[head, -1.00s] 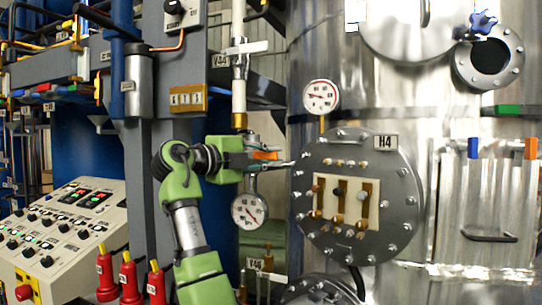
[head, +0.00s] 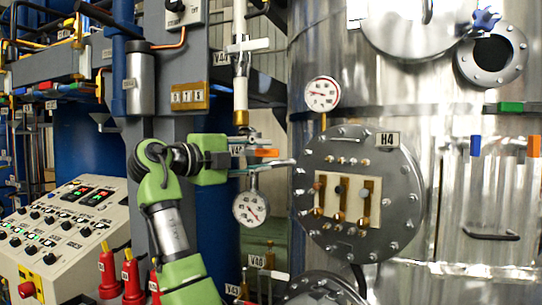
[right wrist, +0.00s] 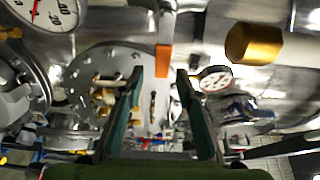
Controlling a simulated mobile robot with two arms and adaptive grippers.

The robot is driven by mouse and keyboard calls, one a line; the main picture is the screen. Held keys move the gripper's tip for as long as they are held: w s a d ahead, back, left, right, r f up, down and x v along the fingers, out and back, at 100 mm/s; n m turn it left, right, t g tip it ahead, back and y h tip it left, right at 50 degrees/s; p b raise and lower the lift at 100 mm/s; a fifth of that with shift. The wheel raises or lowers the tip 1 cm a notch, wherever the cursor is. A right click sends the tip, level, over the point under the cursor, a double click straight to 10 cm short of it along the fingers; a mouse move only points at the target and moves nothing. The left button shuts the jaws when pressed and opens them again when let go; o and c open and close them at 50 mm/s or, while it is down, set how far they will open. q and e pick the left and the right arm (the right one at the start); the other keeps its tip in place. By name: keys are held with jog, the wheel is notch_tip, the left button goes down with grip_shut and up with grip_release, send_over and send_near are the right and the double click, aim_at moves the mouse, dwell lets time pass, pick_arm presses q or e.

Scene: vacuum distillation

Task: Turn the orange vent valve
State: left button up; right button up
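The orange vent valve handle (head: 264,153) is a small lever on the pipe fitting above a round gauge, left of the H4 flange, in the head view. In the right wrist view the orange handle (right wrist: 164,60) hangs ahead, in the gap between my fingertips. My right gripper (head: 244,158) comes up from below and points right at the handle. In the right wrist view its fingers (right wrist: 160,73) are open and apart, with nothing visibly clamped. The fingers are small and partly hidden in the head view, so contact is unclear. My left gripper is not in view.
The round gauge (head: 251,208) hangs just below the valve. The bolted H4 flange (head: 400,190) stands close to its right. A white vertical pipe (head: 240,85) with a brass end is above. A control panel (head: 60,235) and red bottles (head: 131,280) are at lower left.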

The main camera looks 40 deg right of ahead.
jog(key=a, duration=0.7)
jog(key=shift+a, duration=0.3)
